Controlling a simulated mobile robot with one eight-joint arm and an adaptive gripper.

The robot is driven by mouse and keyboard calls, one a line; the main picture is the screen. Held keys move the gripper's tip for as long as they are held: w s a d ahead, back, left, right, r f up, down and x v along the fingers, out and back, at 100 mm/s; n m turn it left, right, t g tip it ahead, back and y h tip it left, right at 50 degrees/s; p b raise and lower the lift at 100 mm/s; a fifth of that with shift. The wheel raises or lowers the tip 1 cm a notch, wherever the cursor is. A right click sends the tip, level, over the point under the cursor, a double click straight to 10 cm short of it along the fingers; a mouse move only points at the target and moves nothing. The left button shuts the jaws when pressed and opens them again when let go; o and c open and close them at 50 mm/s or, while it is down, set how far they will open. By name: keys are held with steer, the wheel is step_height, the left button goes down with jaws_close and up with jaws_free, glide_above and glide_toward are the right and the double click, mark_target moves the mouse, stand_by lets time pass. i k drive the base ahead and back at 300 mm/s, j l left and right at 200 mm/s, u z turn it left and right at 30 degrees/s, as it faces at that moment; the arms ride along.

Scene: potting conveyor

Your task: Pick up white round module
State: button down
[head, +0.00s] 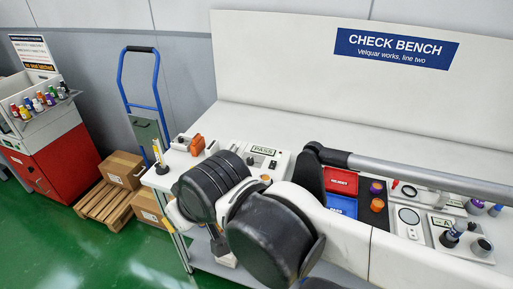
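I cannot clearly make out a white round module. A pale plate with a round face (409,216) lies on the right part of the bench, but I cannot tell if it is the module. My arm crosses the front of the bench, and its large black joints hide part of the top. What appears to be my gripper (222,250) hangs low below the black wrist, at the bench's front edge. Its fingers are too small and covered to read, and no held object shows.
The white bench (300,128) holds a PASS box (264,154), a red bin (341,181), a blue bin (341,205), a dark tray with purple and orange knobs, and several fixtures at right. A blue hand truck (157,95), cartons (124,168) and a red cabinet (70,160) stand left.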

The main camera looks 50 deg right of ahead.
mark_target(266, 177)
steer(key=l+z, duration=0.4)
steer(key=k+l+z, duration=0.1)
steer(key=l+z, duration=0.35)
steer(key=z, duration=0.9)
